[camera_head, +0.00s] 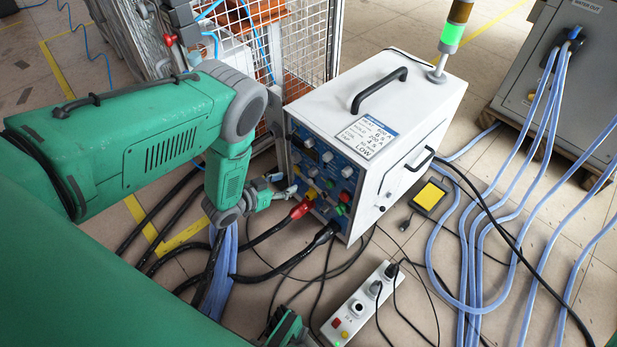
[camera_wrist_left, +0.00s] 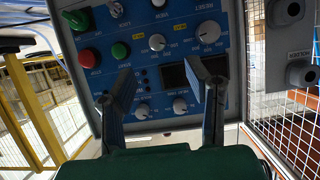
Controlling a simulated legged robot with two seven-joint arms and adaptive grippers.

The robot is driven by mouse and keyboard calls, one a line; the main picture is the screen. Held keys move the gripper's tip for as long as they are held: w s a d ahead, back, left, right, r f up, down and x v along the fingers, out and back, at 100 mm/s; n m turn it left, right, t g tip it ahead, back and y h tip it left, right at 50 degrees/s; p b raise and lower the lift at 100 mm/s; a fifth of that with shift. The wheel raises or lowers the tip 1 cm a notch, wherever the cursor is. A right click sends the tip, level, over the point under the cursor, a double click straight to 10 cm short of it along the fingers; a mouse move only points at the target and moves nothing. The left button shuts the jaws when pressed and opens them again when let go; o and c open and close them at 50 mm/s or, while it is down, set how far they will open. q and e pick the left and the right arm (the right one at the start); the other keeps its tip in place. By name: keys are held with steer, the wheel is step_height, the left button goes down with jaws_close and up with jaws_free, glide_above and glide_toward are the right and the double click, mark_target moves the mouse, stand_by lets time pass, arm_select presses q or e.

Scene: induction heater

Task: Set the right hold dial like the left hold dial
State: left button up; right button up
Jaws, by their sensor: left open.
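The white heater box (camera_head: 390,100) stands on the floor with a blue control panel (camera_head: 318,170) full of knobs. In the left wrist view the panel (camera_wrist_left: 140,75) appears turned over, with two larger grey dials, one (camera_wrist_left: 157,42) nearer the middle and one (camera_wrist_left: 208,31) to its right. Two smaller dials, one (camera_wrist_left: 142,111) and another (camera_wrist_left: 180,105), sit lower between my fingers. The lettering is too small to tell which are the hold dials. My left gripper (camera_head: 284,189) is open in front of the panel; its spread fingers (camera_wrist_left: 158,66) hold nothing.
Red (camera_head: 301,208) and black (camera_head: 327,233) cable plugs stick out from the panel's lower part. A wire cage (camera_head: 310,45) stands close behind the box. A power strip (camera_head: 355,310) and loose cables lie on the floor in front.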

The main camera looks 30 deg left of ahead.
mark_target(311, 174)
arm_select(q)
steer(key=b+x, duration=0.1)
steer(key=x, duration=0.2)
steer(key=b+x, duration=0.1)
steer(key=x, duration=0.2)
steer(key=d+b+x, duration=0.1)
steer(key=b+x, duration=0.1)
steer(key=x, duration=0.1)
steer(key=shift+w+d, duration=0.15)
steer(key=shift+d, duration=0.05)
steer(key=shift+w+f, duration=0.1)
steer(key=shift+w, duration=0.1)
steer(key=shift+w+a+f, duration=0.15)
steer(key=shift+a, duration=0.3)
steer(key=shift+d, duration=0.2)
steer(key=c, duration=0.7)
steer(key=shift+d, duration=0.2)
jaws_close()
